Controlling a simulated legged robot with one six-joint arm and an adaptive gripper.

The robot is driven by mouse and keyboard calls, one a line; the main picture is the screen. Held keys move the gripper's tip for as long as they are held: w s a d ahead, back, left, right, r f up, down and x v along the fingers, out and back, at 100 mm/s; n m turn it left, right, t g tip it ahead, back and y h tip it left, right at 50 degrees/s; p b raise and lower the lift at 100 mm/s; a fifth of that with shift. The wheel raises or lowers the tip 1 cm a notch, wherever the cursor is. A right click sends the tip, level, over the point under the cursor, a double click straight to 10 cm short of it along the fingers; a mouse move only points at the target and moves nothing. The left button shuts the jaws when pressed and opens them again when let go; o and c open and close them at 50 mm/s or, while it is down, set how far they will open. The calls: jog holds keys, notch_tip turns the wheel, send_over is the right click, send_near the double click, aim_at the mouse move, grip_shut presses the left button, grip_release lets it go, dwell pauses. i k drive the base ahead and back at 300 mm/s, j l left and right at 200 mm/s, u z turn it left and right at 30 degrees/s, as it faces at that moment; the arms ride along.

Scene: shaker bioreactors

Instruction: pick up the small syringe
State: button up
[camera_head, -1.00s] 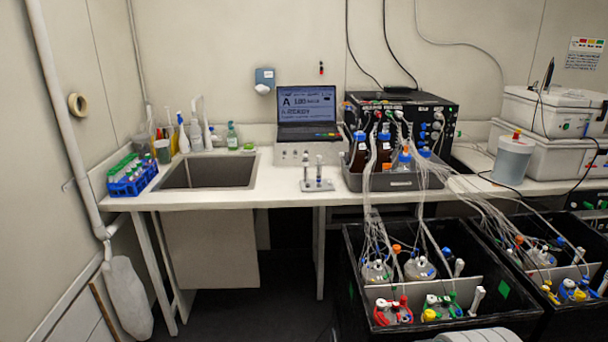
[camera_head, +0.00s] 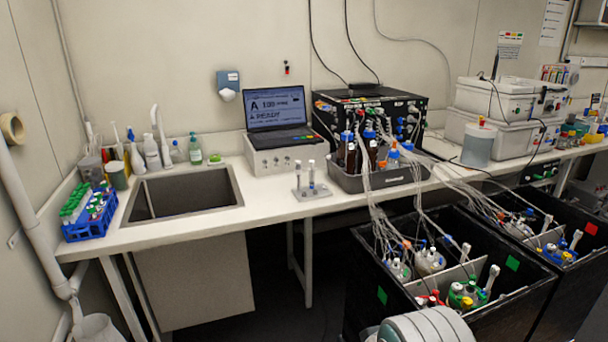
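Two slim upright pieces that look like syringes stand in a small grey holder (camera_head: 318,193) on the white bench, between the sink and the grey bottle tray. The left piece (camera_head: 298,174) looks slightly shorter than the right piece (camera_head: 311,174). They are too small in the picture to be sure which is the small syringe. Other white syringe-like pieces (camera_head: 491,279) stick up in the black boxes on the floor. My gripper is not in view. A rounded grey-white part of my arm shows at the bottom edge, right of centre.
The bench (camera_head: 262,210) is bare in front of the laptop (camera_head: 277,110). The sink (camera_head: 185,195) lies left, a blue tube rack (camera_head: 90,215) beyond it. A grey tray (camera_head: 385,180) holds bottles. Tubes hang from it into the black box (camera_head: 375,290) below.

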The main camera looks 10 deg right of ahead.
aim_at(312, 172)
jog(key=i+j+z, duration=0.15)
jog(key=i+j, duration=0.45)
jog(key=i+j+z, duration=0.15)
jog(key=i+j, duration=0.45)
jog(key=j, duration=0.2)
jog(key=i+j+z, duration=0.1)
jog(key=i, duration=0.65)
jog(key=i+j+z, duration=0.1)
jog(key=i, duration=0.6)
